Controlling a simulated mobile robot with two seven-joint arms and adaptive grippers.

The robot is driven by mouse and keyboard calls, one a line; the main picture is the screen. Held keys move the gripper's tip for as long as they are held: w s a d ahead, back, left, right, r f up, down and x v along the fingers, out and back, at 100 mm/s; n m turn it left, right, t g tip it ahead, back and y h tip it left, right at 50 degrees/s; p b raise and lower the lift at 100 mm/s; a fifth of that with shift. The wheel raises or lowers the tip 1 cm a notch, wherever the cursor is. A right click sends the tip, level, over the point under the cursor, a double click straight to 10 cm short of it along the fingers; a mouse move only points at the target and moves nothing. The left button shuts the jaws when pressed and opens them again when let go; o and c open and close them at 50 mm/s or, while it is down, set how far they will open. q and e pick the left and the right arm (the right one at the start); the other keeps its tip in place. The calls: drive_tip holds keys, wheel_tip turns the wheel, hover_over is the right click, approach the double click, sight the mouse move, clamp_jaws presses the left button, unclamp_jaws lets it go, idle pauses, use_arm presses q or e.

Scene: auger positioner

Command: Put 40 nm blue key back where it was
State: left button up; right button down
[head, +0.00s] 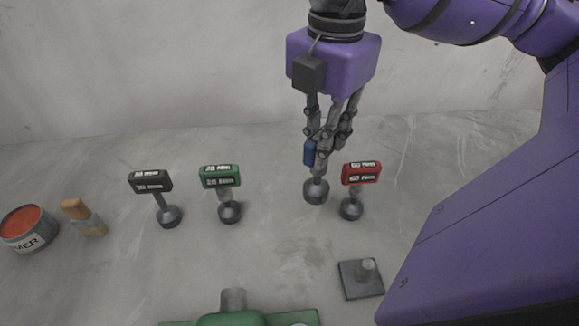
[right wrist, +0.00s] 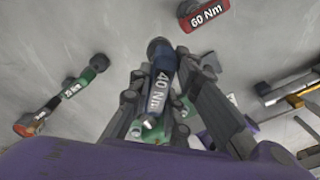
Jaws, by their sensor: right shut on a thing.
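The blue key (head: 309,153) is upright between the green and red keys, with its dark round base (head: 316,191) at or just above the grey surface; I cannot tell whether it touches. In the right wrist view its label on the blue key (right wrist: 161,88) reads 40 Nm. My right gripper (head: 319,145) points down and is shut on the blue key's upper part; in the right wrist view the fingers (right wrist: 165,115) flank it. My left gripper is not in view.
A red key (head: 361,173) labelled 60 Nm stands close on the right. A green key (head: 220,177) and a black key (head: 150,181) stand to the left. A brush (head: 83,217), a red-topped can (head: 28,229) and a grey plate with a peg (head: 360,279) lie around.

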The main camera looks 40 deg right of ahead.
sight(315, 191)
drive_tip(key=shift+w+a+f, duration=0.1)
drive_tip(key=shift+w, duration=0.3)
drive_tip(key=w+a+f, duration=0.1)
drive_tip(key=w+f, duration=0.3)
drive_tip(key=f, duration=0.5)
drive_tip(key=shift+w+a, duration=0.2)
drive_tip(key=shift+w, duration=0.2)
drive_tip(key=c, duration=2.1)
unclamp_jaws()
drive_tip(key=shift+f+b, duration=0.2)
drive_tip(key=shift+b, duration=0.1)
drive_tip(key=o, duration=0.5)
drive_tip(key=shift+c, duration=0.2)
